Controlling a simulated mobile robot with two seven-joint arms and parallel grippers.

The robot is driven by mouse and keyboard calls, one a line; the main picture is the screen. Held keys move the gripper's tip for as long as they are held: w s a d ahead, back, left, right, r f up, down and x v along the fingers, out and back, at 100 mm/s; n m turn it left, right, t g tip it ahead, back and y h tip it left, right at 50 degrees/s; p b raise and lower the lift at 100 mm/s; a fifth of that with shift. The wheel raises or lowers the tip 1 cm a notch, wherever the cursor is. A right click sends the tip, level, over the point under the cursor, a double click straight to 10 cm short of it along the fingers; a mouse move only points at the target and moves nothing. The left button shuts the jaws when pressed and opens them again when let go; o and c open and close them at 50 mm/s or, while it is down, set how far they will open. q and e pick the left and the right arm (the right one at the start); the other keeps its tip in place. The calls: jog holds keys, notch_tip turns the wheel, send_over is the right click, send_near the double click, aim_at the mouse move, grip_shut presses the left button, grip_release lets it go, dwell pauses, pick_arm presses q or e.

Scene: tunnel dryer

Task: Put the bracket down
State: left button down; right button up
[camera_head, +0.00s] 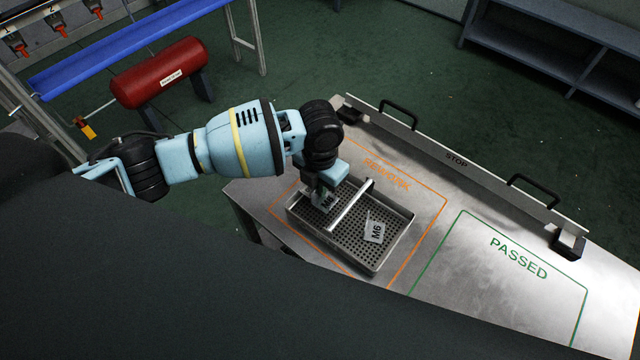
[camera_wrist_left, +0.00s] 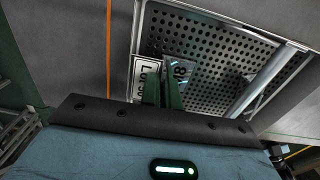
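A small grey metal bracket marked M8 (camera_head: 328,200) is at the fingertips of my left gripper (camera_head: 322,190), low over a perforated metal tray (camera_head: 378,268). In the left wrist view the M8 bracket (camera_wrist_left: 180,70) shows just beyond the two green fingers (camera_wrist_left: 162,92). The fingers are close together and appear shut on its upright part, which they mostly hide. I cannot tell whether the bracket touches the tray floor. A second bracket marked M6 (camera_head: 374,232) lies in the tray, on the other side of a metal bar. My right gripper is not in view.
The tray stands in an orange outlined REWORK area (camera_head: 432,200) on a metal table. A green outlined PASSED area (camera_head: 500,290) to the right is empty. A STOP rail (camera_head: 455,160) with two black handles runs along the far edge. A white label plate (camera_wrist_left: 145,78) shows beside the fingers.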

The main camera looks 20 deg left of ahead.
pick_arm(q)
jog(key=shift+f, duration=0.15)
jog(key=c, duration=2.1)
grip_release()
jog(key=shift+f, duration=0.1)
jog(key=o, duration=0.5)
jog(key=shift+c, duration=0.2)
notch_tip(320, 180, up, 12)
jog(key=shift+r+p, duration=0.25)
jog(key=shift+p, duration=0.15)
